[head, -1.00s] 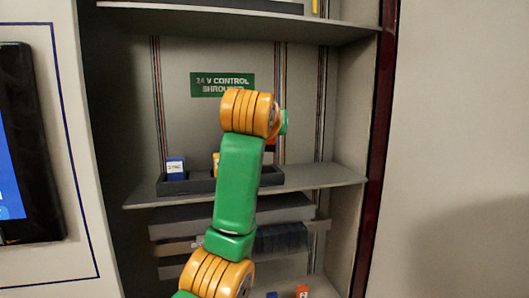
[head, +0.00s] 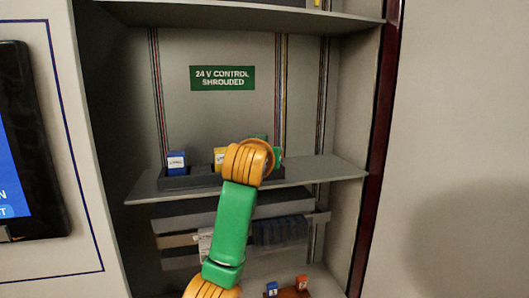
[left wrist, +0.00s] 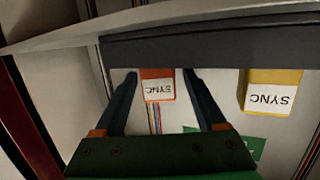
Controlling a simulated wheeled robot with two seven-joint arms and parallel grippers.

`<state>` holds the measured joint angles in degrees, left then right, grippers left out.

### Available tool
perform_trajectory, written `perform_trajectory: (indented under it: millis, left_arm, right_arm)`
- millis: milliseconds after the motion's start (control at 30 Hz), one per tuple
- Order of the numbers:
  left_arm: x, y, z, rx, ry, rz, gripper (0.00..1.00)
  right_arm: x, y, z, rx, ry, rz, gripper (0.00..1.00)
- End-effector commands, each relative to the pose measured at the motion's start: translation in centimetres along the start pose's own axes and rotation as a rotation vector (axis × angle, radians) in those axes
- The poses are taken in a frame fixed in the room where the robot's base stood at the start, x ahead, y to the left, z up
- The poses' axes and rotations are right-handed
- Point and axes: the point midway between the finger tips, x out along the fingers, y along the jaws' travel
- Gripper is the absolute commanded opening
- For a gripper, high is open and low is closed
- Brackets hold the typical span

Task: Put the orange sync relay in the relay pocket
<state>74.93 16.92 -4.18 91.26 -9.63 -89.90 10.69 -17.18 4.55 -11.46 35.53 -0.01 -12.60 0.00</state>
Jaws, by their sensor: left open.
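In the left wrist view, which looks upside down, an orange relay (left wrist: 158,85) with a white SYNC label sits at the edge of a dark tray (left wrist: 220,45). My left gripper (left wrist: 160,75) is open, with one finger on each side of this relay and a visible gap to each. In the head view my own arm hides that relay and the gripper. The tray (head: 190,183) stands on the middle shelf there. I cannot identify the relay pocket for certain. My right gripper is not in view.
A yellow SYNC relay (left wrist: 270,92) stands beside the orange one; it also shows in the head view (head: 219,158). A blue relay (head: 176,163) stands at the tray's left end. Small blue (head: 271,288) and orange (head: 302,283) blocks are low down. The upper shelf (head: 240,22) overhangs.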

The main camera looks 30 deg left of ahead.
Motion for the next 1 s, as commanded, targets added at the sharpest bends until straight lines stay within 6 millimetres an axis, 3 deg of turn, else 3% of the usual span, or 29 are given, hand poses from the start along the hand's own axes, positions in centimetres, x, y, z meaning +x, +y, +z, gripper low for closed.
perform_trajectory:
  millis: [167, 267, 500, 700, 1000]
  left_arm:
    - [-1.0, 0.0, 0.2, -0.001, 0.005, 0.001, 0.73]
    - [-3.1, 0.1, 0.6, -0.003, 0.009, 0.002, 0.73]
    - [-10.1, 0.2, 0.8, -0.008, 0.009, 0.011, 0.73]
    - [-11.7, 0.1, 0.3, -0.008, 0.006, 0.005, 0.73]
    - [-12.1, 0.0, -0.1, 0.0, 0.001, 0.001, 0.73]
  right_arm:
    - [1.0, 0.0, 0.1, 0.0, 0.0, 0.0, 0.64]
    - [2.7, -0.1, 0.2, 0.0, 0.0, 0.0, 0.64]
    - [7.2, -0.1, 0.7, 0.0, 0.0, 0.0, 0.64]
    - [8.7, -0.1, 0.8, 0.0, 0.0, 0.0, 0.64]
    - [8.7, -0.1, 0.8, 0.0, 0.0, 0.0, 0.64]
